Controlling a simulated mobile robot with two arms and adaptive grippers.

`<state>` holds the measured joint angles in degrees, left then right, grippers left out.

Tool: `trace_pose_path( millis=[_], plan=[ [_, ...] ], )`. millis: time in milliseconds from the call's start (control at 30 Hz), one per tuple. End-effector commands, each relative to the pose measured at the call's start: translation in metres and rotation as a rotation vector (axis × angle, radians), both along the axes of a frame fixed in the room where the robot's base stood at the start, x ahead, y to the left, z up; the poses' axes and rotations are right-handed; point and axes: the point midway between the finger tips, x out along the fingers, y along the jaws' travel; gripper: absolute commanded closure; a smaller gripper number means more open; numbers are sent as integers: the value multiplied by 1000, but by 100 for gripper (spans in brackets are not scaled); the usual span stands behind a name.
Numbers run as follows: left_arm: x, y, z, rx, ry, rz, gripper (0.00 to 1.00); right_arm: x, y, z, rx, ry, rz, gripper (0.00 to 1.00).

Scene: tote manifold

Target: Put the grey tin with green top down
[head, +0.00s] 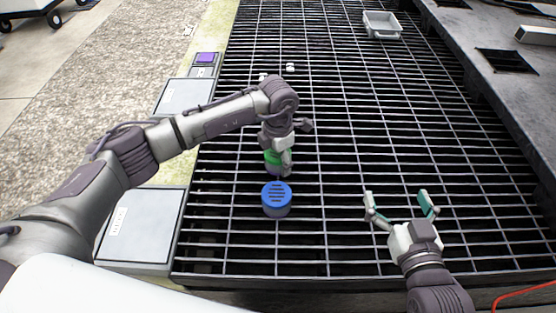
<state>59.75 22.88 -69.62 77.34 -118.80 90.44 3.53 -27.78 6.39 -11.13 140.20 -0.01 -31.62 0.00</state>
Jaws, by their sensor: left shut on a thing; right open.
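The grey tin with green top (273,157) is in the head view near the middle, mostly hidden behind my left gripper (279,160). My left gripper is shut on it from above. Just in front of it stands a grey tin with a blue slotted top (276,194) on the grating. I cannot tell whether the green-topped tin touches the grating. My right gripper (401,202) is open and empty over the grating at the lower right.
The dark metal grating (350,130) fills the middle and has wide bare areas. A grey tray (381,26) sits at the far right. Two small white items (290,67) lie behind my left wrist. Grey boxes (141,226) and a purple-topped item (205,58) line the left edge.

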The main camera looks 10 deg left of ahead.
Motion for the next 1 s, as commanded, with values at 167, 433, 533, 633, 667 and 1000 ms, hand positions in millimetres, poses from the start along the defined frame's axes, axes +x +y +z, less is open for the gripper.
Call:
trace_pose_path(
  millis=[167,433,533,633,667,1000],
  plan=[
    [0,0,1,-1,-1,0,67,0,0,1,1,-3,0,1],
    [0,0,-2,-1,-1,1,67,2,1,6,8,-35,2,1],
    [0,0,-2,-1,-1,1,23,2,2,8,11,-45,2,1],
    [0,0,-2,0,0,1,6,2,2,8,11,-44,2,1],
    [0,0,-2,0,0,1,4,2,2,8,11,-43,2,1],
    [0,0,-2,0,0,1,4,2,2,8,11,-41,2,1]
  ],
)
